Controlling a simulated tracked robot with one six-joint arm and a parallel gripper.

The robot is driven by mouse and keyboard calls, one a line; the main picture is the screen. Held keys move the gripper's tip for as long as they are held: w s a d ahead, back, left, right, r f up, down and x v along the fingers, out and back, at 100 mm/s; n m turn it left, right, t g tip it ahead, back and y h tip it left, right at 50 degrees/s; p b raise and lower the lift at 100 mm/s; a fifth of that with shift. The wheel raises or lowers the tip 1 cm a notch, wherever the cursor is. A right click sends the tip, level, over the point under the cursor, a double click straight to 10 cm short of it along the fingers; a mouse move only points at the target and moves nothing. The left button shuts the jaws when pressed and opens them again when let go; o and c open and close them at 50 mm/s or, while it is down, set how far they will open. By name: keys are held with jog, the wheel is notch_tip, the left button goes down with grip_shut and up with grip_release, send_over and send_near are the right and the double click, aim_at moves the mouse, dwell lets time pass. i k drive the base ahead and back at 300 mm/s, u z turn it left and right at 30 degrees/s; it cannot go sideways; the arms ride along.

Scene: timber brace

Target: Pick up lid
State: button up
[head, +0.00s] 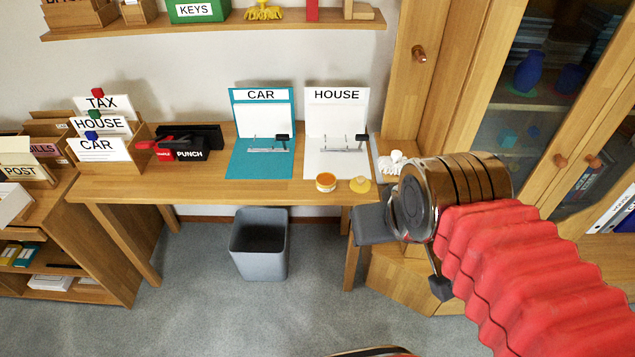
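A round yellow lid (360,184) lies flat near the front right edge of the wooden desk (210,187). A small round jar (326,182) with an orange top surface stands just left of it, apart from it. My gripper (408,257) is at the end of the red-sleeved arm, right of the lid and lower in the picture. Its two dark grey finger pads are wide apart, with nothing seen between them. It appears clear of the lid. The lid is in full view.
A teal CAR folder (262,155) and a white HOUSE folder (337,155) stand open behind the jar. A white crumpled object (391,163) is near the lid. A punch box (180,148) is at left. A grey bin (259,245) stands below; a wooden cabinet (560,130) is at right.

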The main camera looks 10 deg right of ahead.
aim_at(359, 185)
jog(key=z, duration=0.05)
jog(key=i, duration=1)
jog(key=u, duration=0.05)
